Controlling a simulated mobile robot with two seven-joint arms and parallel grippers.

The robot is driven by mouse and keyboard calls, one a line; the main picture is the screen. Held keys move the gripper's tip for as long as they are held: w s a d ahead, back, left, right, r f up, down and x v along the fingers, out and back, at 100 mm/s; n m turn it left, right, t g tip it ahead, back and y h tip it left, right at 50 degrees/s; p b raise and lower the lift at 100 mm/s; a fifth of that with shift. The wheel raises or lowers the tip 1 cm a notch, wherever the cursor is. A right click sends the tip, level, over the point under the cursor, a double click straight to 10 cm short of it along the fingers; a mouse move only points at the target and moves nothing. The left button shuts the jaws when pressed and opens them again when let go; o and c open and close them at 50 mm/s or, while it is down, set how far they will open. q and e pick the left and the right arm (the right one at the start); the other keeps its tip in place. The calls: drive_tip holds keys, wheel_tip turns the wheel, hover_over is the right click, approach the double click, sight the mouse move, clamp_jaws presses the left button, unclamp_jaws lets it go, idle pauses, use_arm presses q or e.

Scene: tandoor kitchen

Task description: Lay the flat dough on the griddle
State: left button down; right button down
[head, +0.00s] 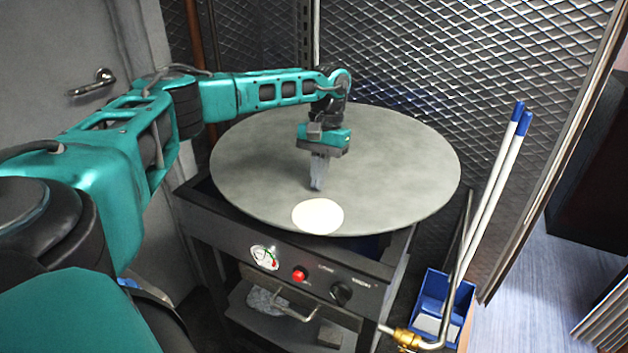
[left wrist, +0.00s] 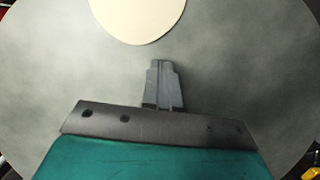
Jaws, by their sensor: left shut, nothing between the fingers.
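The flat dough (head: 318,216) is a pale round disc lying flat on the griddle (head: 400,165), close to the griddle's front edge. The griddle is a large round grey plate on a dark stand. My left gripper (head: 317,186) points down over the griddle, just behind the dough. Its fingers are together and hold nothing. In the left wrist view the shut fingers (left wrist: 162,75) are apart from the dough (left wrist: 138,15), which is partly cut off by the top edge. I cannot tell whether the fingertips touch the plate. My right gripper is not in view.
The stand's front panel has a gauge (head: 265,257), a red button (head: 299,274) and a black knob (head: 341,293). A blue bucket (head: 440,310) and white-handled tools (head: 495,180) stand to the right. A metal mesh wall (head: 440,60) is behind, and a grey door (head: 75,60) is at left.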

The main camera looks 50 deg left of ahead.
sight(307, 203)
use_arm(q)
drive_tip(key=shift+s+d, duration=0.2)
drive_tip(key=shift+s, duration=0.5)
drive_tip(key=shift+s+d, duration=0.15)
drive_tip(key=shift+s, duration=0.2)
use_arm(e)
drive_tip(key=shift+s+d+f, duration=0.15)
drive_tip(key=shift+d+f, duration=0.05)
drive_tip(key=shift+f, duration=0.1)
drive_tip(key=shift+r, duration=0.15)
use_arm(q)
drive_tip(key=shift+s+d+r+p, duration=0.1)
drive_tip(key=shift+s+d+p, duration=0.15)
drive_tip(key=shift+s+p, duration=0.45)
drive_tip(key=shift+s+d, duration=0.1)
drive_tip(key=shift+s, duration=0.3)
drive_tip(key=shift+s+d, duration=0.1)
drive_tip(key=shift+s, duration=0.05)
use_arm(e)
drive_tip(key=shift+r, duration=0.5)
